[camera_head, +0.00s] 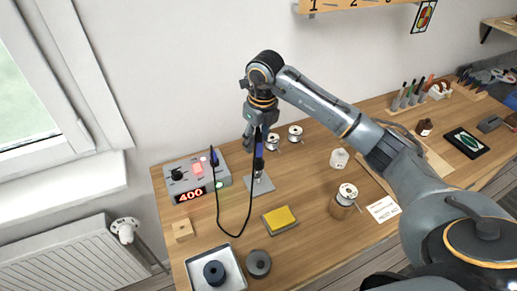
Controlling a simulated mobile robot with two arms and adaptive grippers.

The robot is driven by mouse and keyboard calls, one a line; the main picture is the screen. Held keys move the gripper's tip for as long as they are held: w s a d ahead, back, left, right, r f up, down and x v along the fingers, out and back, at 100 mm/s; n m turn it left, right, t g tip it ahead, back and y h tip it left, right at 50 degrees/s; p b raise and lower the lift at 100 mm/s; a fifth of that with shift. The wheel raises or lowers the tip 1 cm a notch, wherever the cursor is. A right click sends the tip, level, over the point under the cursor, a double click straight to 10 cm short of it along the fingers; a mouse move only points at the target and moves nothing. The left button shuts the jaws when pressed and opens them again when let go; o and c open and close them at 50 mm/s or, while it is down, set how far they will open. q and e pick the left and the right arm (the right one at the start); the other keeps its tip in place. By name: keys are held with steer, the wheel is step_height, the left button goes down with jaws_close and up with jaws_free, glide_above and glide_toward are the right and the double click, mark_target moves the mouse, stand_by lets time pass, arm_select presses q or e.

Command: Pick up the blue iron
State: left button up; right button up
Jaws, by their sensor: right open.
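The blue iron (259,150) stands upright on a grey stand (262,185) at the back left of the wooden bench. A black cable runs from it down across the bench to a grey station (195,178) with a red "400" display. My right gripper (257,137) points down at the top of the iron, with its open fingers around or just beside the upper part. I cannot tell whether they touch it. The gripper hides the iron's top end. My left gripper is not in view.
Solder spools (294,133) stand behind the iron to the right. A yellow sponge (280,218) lies in front, and a metal tray (215,270) is at the front left. The wall is close behind.

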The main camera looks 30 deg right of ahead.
mark_target(257, 149)
steer(key=shift+f+p, duration=0.3)
steer(key=f, duration=0.1)
steer(key=f+p, duration=0.2)
steer(key=shift+w+d+f, duration=0.2)
steer(key=shift+d+f, duration=0.05)
steer(key=shift+f, duration=0.05)
steer(key=shift+w+f, duration=0.1)
steer(key=shift+f, duration=0.4)
jaws_close()
